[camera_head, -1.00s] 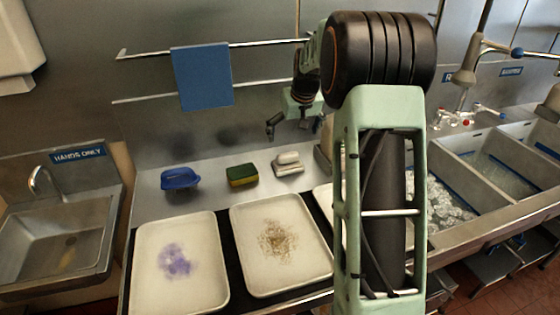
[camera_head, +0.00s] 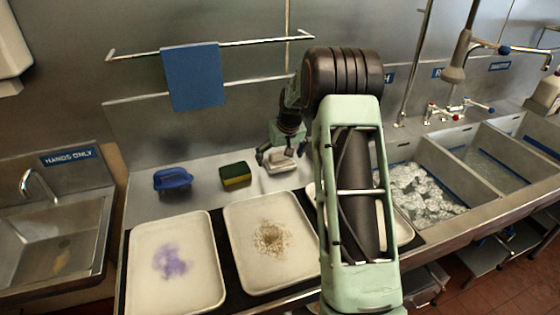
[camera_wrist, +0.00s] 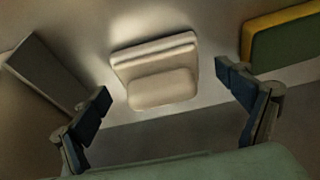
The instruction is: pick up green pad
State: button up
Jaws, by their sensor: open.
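The green pad (camera_head: 235,175) is a block with a dark green face and yellow side, lying on the steel counter between a blue item and a beige item. In the wrist view part of the green pad (camera_wrist: 292,47) shows at the upper right, outside the fingers. My gripper (camera_head: 277,157) is open and empty. It hangs over the beige block with a raised grip (camera_head: 279,162), to the right of the green pad. In the wrist view the beige block (camera_wrist: 155,70) lies between and beyond the two fingers. I cannot tell the exact height of the fingertips.
A blue scrubber (camera_head: 172,179) lies left of the pad. Shallow trays with a purple stain (camera_head: 205,290) and a brown stain (camera_head: 230,215) lie in front. A blue cloth (camera_head: 193,77) hangs on a rail behind. Sinks (camera_head: 470,165) stand to the right.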

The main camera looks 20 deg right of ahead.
jog(key=shift+f, duration=0.2)
jog(key=shift+c, duration=0.7)
jog(key=c, duration=1.2)
jog(key=shift+c, duration=0.2)
jog(key=shift+w+r, duration=0.1)
jog(key=shift+r, duration=0.6)
jog(key=s+a+r+b, duration=0.2)
jog(key=s+r, duration=0.9)
jog(key=s, duration=0.3)
jog(key=shift+a+r+b, duration=0.35)
jog(key=shift+a, duration=0.05)
jog(key=shift+w, duration=0.1)
